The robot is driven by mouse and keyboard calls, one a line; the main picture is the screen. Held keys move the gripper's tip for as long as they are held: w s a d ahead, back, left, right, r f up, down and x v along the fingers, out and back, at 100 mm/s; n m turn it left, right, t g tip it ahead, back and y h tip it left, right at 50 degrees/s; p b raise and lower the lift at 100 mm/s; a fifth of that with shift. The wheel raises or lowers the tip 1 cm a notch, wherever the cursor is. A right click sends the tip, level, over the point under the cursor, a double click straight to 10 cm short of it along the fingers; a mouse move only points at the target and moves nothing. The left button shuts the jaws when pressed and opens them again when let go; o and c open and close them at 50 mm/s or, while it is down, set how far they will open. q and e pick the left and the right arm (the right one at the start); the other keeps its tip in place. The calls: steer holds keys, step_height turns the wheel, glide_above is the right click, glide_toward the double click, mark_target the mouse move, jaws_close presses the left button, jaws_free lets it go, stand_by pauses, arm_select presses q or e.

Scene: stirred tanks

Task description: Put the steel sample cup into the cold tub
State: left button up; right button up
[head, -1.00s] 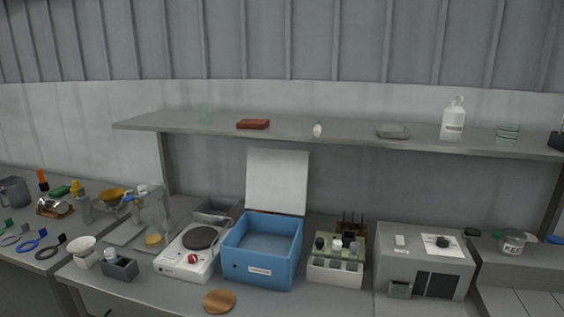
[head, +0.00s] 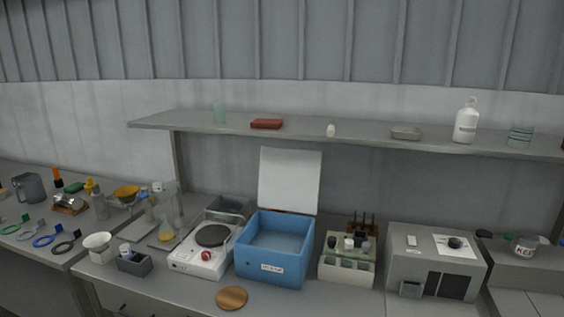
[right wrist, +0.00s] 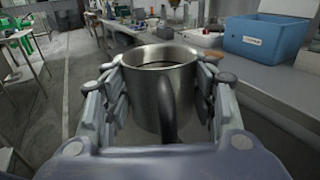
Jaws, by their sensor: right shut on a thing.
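The steel sample cup (right wrist: 150,90) fills the middle of the right wrist view, upright, with its handle toward the camera. My right gripper (right wrist: 160,95) is shut on it, with a finger on each side of the cup. The cold tub is most likely the blue open box (head: 275,262) on the bench in the head view, with a white lid (head: 290,180) standing up behind it. It also shows at the upper right of the right wrist view (right wrist: 264,40), beyond the cup and apart from it. My left gripper is in neither view.
A white hot plate (head: 200,262) stands left of the blue box and a vial rack (head: 347,268) stands right of it. A round wooden disc (head: 232,297) lies in front. A shelf (head: 350,133) runs above the bench. A grey machine (head: 435,240) is further right.

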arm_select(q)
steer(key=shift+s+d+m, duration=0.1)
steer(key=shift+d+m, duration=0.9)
arm_select(e)
steer(key=w+d+r+m+t+h, duration=0.1)
steer(key=w+d+m+t+h, duration=0.1)
steer(key=d+h, duration=0.4)
steer(key=w+d+r+m+t+h, duration=0.1)
steer(key=w+d+m+t+h, duration=0.2)
steer(key=d, duration=0.8)
steer(key=w+m+h, duration=0.2)
steer(key=m+h, duration=0.1)
steer(key=m, duration=0.1)
steer(key=shift+w+d+r+h, duration=0.15)
steer(key=shift+d+r+h, duration=0.05)
steer(key=shift+r+h, duration=0.1)
steer(key=shift+a, duration=0.1)
